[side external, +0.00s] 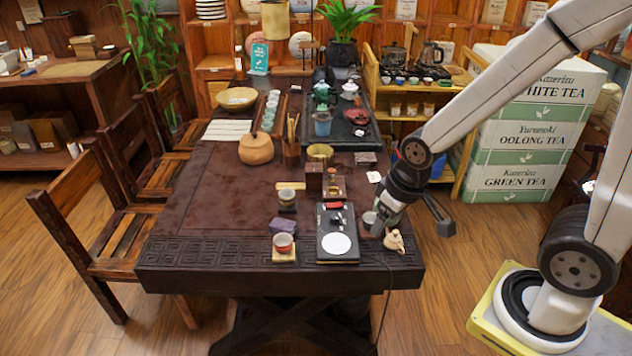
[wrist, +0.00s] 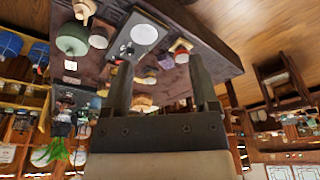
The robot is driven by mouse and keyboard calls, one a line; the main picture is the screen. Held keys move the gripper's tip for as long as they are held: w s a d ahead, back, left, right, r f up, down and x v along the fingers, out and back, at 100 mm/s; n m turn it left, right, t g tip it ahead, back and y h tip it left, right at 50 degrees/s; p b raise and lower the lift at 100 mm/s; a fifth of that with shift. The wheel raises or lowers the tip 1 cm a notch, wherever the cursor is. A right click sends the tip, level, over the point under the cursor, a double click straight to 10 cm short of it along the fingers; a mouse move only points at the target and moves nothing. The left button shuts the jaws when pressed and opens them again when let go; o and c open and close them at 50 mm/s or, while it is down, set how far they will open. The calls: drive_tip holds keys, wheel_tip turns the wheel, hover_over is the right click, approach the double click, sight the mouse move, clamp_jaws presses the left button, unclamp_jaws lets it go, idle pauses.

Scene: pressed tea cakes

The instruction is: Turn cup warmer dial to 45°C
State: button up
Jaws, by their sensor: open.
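The cup warmer (side external: 326,250) is a black slab near the front edge of the dark wooden table, with a round white plate (side external: 337,244). A small knob-like part (side external: 337,217) shows behind the plate; its markings are too small to read. The wrist view shows the warmer (wrist: 131,33) upside down at the upper middle, beyond the left finger. My gripper (side external: 386,214) is right of the warmer, above the table's right side, apart from the dial. In the wrist view its two fingers (wrist: 160,80) stand wide apart with nothing held between them.
A grey cup (side external: 369,220) and a small beige figurine (side external: 394,241) stand close to my gripper.

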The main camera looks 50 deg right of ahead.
drive_tip(key=w, duration=0.1)
drive_tip(key=m+g, duration=0.3)
drive_tip(key=m, duration=1.4)
hover_over(336, 215)
drive_tip(key=f, duration=1.3)
drive_tip(key=shift+s+a, duration=0.2)
drive_tip(key=shift+a, duration=0.15)
drive_tip(key=shift+w+d+f, duration=0.2)
drive_tip(key=shift+d+f, duration=0.05)
drive_tip(key=shift+f, duration=0.1)
drive_tip(key=shift+f, duration=0.1)
drive_tip(key=shift+f, duration=3.8)
clamp_jaws()
